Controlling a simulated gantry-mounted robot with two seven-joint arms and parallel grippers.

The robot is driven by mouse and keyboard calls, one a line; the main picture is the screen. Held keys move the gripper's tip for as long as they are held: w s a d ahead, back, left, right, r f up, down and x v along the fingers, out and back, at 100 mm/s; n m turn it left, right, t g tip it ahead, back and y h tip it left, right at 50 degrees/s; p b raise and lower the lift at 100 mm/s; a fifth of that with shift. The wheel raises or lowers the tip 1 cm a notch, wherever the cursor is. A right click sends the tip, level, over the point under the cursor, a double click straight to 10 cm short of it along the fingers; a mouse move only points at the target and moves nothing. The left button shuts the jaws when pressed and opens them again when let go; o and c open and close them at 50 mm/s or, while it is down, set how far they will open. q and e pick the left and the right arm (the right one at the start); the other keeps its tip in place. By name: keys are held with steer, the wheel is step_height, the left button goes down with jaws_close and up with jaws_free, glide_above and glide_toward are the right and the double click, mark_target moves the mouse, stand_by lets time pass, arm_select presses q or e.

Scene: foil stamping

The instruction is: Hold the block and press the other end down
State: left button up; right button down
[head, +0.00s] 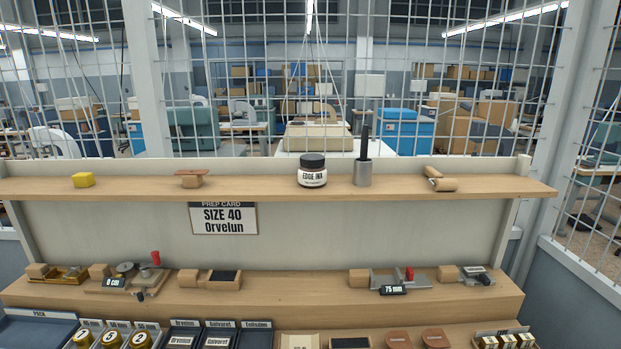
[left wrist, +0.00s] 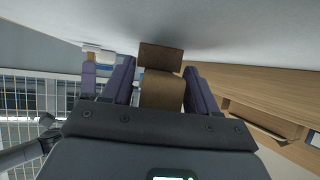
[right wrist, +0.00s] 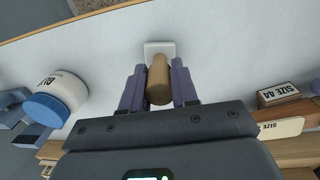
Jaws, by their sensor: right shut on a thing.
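My left gripper (left wrist: 158,64) shows in the left wrist view with its fingers on either side of a wooden block (left wrist: 162,92). A darker brown piece (left wrist: 160,57) sits at the block's far end. A narrow gap shows between the block and the left-hand finger. In the right wrist view my right gripper (right wrist: 158,64) is shut on a round wooden handle (right wrist: 159,82). A small white square piece (right wrist: 159,48) is at the handle's far end, against a pale surface. Neither gripper shows in the head view.
A blue-capped white bottle (right wrist: 62,90) and a size-labelled block (right wrist: 278,93) flank my right gripper.

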arm_select(q)
steer(key=shift+o, duration=0.9)
steer(key=shift+a, duration=0.1)
